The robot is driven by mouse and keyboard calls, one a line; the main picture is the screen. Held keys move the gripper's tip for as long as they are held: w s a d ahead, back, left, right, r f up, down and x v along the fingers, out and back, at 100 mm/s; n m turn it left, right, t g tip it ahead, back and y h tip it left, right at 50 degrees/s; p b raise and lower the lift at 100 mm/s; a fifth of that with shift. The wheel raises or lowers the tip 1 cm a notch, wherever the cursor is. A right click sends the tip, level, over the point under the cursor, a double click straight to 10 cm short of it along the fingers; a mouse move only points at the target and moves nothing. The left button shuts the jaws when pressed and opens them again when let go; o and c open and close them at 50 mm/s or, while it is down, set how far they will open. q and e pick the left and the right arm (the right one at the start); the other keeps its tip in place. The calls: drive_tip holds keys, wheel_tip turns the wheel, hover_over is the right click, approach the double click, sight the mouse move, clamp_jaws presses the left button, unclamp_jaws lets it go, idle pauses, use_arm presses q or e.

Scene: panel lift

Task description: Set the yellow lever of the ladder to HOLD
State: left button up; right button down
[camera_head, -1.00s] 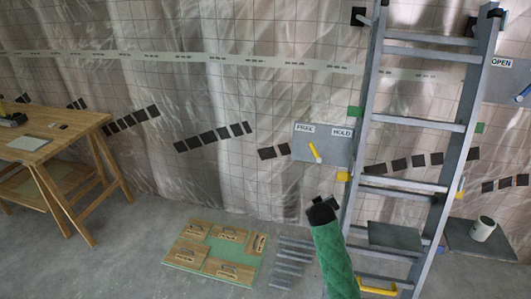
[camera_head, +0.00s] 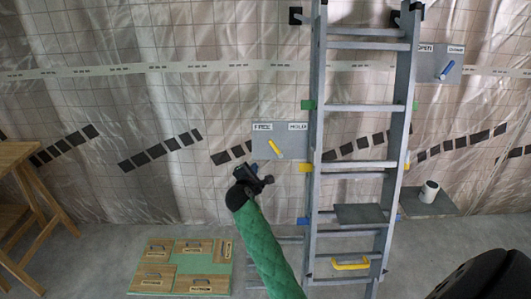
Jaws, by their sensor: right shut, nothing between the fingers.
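The yellow lever (camera_head: 276,149) sits on a grey plate (camera_head: 259,154) at the wall, just left of the ladder (camera_head: 315,130). The plate has a FREE label (camera_head: 263,127) at upper left and a second label (camera_head: 297,127) at upper right, which reads HOLD in the earlier frame. The lever is slanted, its upper end leaning left toward FREE. My right gripper (camera_head: 264,180), dark, at the end of a green-sleeved arm, shows just below the plate and lever. It is shut and empty, and no contact with the lever shows. My left gripper is out of view.
A second plate with a blue lever (camera_head: 446,70) is right of the ladder. A yellow handle (camera_head: 351,265) and a grey step (camera_head: 360,214) are low on the ladder. A board with wooden panels (camera_head: 182,265) lies on the floor; a wooden table (camera_head: 17,155) stands left.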

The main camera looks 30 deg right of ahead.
sight(268, 151)
drive_tip(key=shift+d, duration=0.1)
idle(0.3)
